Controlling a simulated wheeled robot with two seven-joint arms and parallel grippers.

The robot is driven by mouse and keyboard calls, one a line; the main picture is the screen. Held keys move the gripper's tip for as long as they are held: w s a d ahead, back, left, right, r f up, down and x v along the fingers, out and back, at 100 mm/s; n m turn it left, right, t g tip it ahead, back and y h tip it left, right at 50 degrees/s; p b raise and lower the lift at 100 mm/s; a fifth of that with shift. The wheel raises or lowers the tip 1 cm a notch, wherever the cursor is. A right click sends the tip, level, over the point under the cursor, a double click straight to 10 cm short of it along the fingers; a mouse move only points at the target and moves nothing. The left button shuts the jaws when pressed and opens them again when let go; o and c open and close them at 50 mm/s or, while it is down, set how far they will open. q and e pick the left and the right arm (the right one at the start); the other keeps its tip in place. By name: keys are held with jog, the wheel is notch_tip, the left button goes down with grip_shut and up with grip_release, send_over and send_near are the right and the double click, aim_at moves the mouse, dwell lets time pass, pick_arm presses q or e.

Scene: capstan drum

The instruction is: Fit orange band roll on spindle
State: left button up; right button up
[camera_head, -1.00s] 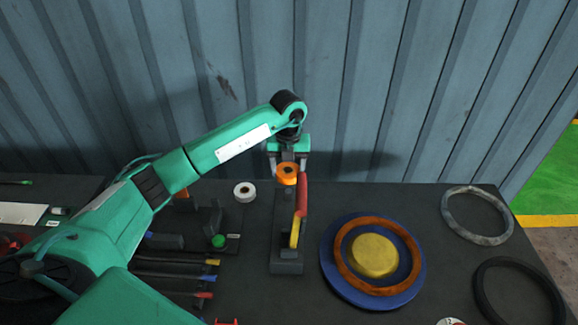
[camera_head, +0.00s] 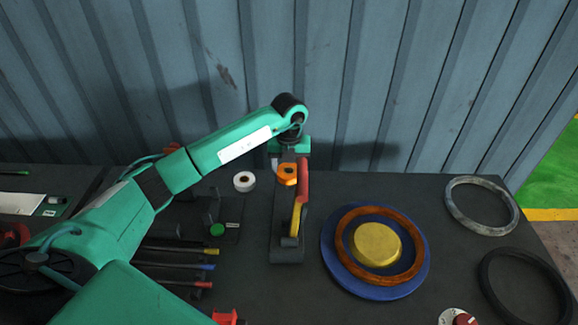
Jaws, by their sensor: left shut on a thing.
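The orange band roll (camera_head: 287,174) is at the far end of a dark stand with a red and yellow lever (camera_head: 299,205). My left gripper (camera_head: 288,162) is above and behind the roll, shut on it, with its fingers partly hidden. The spindle cannot be made out; the roll and lever may cover it. I cannot tell whether the roll is around a spindle or just above the stand. My right gripper is not in view.
A white roll (camera_head: 244,181) lies left of the stand. A blue disc (camera_head: 420,271) with an orange-brown ring and yellow centre is to the right. Grey (camera_head: 452,211) and black (camera_head: 490,290) rings lie farther right. Several coloured-tip tools lie at left. A corrugated wall stands behind.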

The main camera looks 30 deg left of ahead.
pick_arm(q)
jog(key=shift+f+b, duration=0.4)
jog(key=shift+f, duration=0.35)
jog(key=shift+f+b, duration=0.8)
jog(key=shift+f, duration=0.45)
jog(key=shift+f+b, duration=0.35)
jog(key=shift+f, duration=0.1)
jog(key=o, duration=1.1)
jog(key=shift+r, duration=0.35)
notch_tip(320, 180, up, 13)
jog(key=b, duration=0.3)
